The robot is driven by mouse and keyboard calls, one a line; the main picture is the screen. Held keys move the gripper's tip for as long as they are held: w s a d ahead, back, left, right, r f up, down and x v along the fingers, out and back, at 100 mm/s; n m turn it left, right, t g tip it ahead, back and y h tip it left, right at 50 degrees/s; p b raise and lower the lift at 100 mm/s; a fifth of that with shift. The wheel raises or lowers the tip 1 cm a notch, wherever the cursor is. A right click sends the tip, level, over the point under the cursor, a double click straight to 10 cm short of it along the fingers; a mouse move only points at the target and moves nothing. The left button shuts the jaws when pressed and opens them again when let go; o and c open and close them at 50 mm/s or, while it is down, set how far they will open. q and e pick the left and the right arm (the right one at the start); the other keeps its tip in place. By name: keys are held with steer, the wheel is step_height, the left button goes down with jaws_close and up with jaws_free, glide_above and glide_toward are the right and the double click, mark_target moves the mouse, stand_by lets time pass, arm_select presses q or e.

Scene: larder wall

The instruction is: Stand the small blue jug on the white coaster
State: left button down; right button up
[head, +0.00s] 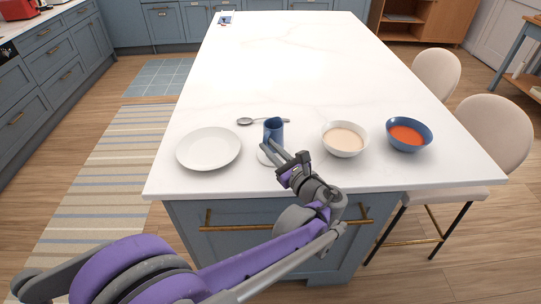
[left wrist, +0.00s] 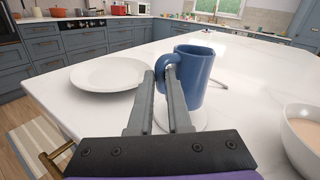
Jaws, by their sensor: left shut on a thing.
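The small blue jug (head: 273,128) is upright near the front edge of the white island top, over the white coaster (head: 263,158). In the left wrist view the jug (left wrist: 200,78) shows its handle between my fingers, and part of the coaster (left wrist: 197,116) shows beneath it. I cannot tell whether the jug's base touches the coaster. My left gripper (head: 279,155) is shut on the jug's handle, and its fingers also show in the left wrist view (left wrist: 165,78). The fingers hide part of the coaster and the lower jug. My right gripper is not in view.
A white plate (head: 208,148) lies left of the jug, and a spoon (head: 262,121) lies just behind it. A white bowl of pale food (head: 344,139) and a blue bowl of orange food (head: 408,134) stand to the right. The island top behind is mostly clear.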

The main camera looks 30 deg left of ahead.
arm_select(q)
steer(key=shift+f, duration=1.15)
steer(key=shift+f, duration=0.2)
steer(key=c, duration=0.9)
jaws_free()
steer(key=shift+o, duration=0.2)
steer(key=shift+r, duration=0.2)
steer(key=v, duration=1.2)
